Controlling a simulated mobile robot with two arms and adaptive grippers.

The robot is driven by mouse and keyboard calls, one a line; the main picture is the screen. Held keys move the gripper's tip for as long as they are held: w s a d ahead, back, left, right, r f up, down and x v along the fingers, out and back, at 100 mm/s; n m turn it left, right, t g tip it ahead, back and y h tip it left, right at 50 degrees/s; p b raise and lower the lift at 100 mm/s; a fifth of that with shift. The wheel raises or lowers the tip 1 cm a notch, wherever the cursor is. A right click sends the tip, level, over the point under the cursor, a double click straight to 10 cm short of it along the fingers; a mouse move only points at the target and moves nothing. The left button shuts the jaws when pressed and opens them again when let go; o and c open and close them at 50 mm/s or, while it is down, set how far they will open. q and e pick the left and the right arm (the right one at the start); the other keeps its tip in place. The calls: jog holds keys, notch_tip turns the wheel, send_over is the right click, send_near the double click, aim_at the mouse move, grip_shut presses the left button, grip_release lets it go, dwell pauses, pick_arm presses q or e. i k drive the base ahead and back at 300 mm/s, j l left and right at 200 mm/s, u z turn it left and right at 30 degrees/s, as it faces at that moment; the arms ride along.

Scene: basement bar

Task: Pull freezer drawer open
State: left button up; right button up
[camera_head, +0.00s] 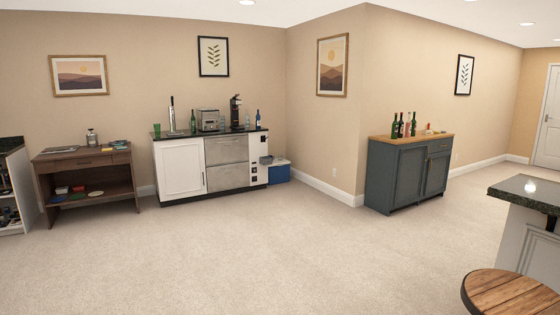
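Two stacked metallic grey drawer fronts, an upper one (227,150) and a lower one (228,177), sit in the middle of the white bar cabinet (181,169) against the far wall. Both look closed. I cannot tell from the picture which of them is the freezer drawer. A white door panel is to their left and a narrow white section with dark openings is to their right. Neither of my grippers shows in the head view.
Open carpet (240,250) lies in front of the cabinet. A wooden desk (84,176) stands left of it, and a blue cooler (279,172) right of it. A dark blue-grey cabinet (395,177) is further right. A round wooden stool (512,294) and dark counter (530,190) are near right.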

aim_at(236, 175)
jog(key=i+u, duration=0.2)
jog(key=i, duration=8.85)
jog(key=l, duration=0.15)
